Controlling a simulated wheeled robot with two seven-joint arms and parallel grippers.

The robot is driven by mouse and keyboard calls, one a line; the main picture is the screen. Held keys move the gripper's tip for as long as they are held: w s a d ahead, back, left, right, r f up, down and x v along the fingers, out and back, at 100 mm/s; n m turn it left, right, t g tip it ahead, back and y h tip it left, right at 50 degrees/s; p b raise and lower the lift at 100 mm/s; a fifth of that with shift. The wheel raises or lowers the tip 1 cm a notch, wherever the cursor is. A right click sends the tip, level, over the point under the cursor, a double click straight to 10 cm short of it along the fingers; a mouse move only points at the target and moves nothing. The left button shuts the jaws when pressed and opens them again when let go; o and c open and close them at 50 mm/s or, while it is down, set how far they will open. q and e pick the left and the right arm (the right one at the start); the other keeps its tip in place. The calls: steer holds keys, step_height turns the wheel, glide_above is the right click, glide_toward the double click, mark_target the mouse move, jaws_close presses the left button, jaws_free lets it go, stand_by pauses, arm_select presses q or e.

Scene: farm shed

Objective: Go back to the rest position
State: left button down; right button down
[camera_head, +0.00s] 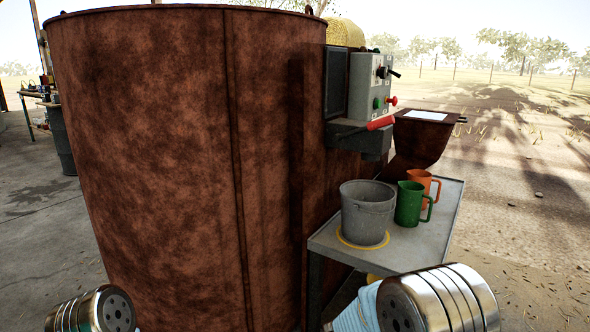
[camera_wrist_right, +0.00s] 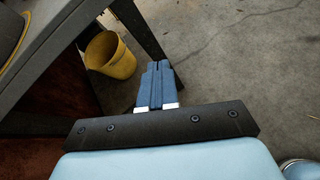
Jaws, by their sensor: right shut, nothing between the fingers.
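My right gripper (camera_wrist_right: 158,70) shows in the right wrist view with its two blue fingers together and nothing between them. It hangs over the concrete floor, beside the edge of a grey table. In the head view only metallic links of my right arm show at the bottom right; the gripper itself is hidden there. At the bottom left a metallic link of my left arm shows, but my left gripper is out of the picture.
A large rusty tank (camera_head: 180,150) fills the left and middle. A grey side table (camera_head: 405,248) holds a grey bucket (camera_head: 368,212), a green jug (camera_head: 410,204) and an orange jug (camera_head: 424,184). A control box (camera_head: 372,86) with a red lever is above. A yellow bucket (camera_wrist_right: 110,56) stands below the table.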

steer(key=s+a+f+m+g+y, duration=0.1)
steer(key=s+f+m+g+y, duration=0.35)
steer(key=s+f, duration=0.7)
steer(key=s+a+f+m+g+y, duration=0.1)
steer(key=s+a+f+m+y, duration=0.8)
steer(key=m, duration=1)
steer(key=s+a+f, duration=0.2)
steer(key=s+a, duration=0.1)
steer(key=s, duration=0.1)
steer(key=shift+f+y, duration=0.35)
steer(key=shift+f, duration=0.05)
steer(key=shift+w+d, duration=0.1)
steer(key=shift+d, duration=0.05)
